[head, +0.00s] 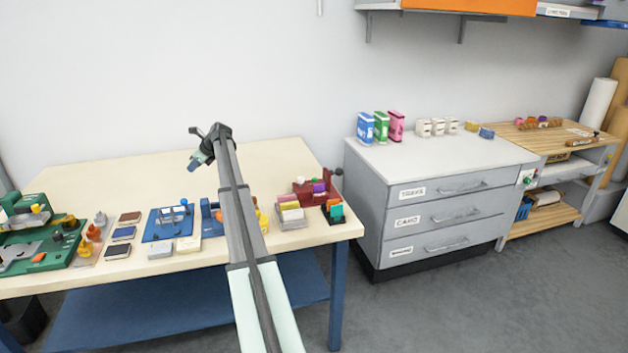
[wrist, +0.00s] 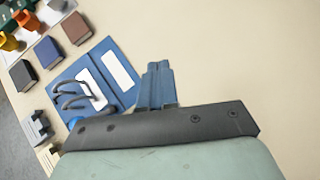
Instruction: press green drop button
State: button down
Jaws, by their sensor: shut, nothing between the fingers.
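A small round green button (head: 527,180) appears on a pale plate at the front left of the wooden shelf unit, just right of the grey drawer cabinet. It is too small to read any marking. My gripper (head: 194,165) is above the cream table, far to the left of that button and well apart from it. In the wrist view its blue fingers (wrist: 158,84) are together with nothing between them. The button is not in the wrist view.
The cream table (head: 90,185) holds a green machine (head: 40,235), small books (head: 124,233) and a blue board with metal arches (head: 168,222), also in the wrist view (wrist: 95,82). The grey cabinet (head: 430,200) bears coloured boxes. The table's back is clear.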

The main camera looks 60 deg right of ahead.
jog(key=s+d+r+m, duration=0.2)
jog(key=s+d+m, duration=0.2)
jog(key=s+d, duration=1.3)
jog(key=r+m+y, duration=0.1)
jog(key=r+m, duration=0.1)
jog(key=m, duration=0.2)
send_over(314, 180)
jog(key=d, duration=0.2)
jog(key=shift+s+a+f, duration=0.2)
jog(key=shift+s, duration=0.05)
jog(key=shift+f, duration=0.1)
jog(key=shift+f, duration=4.35)
jog(key=shift+f, duration=0.15)
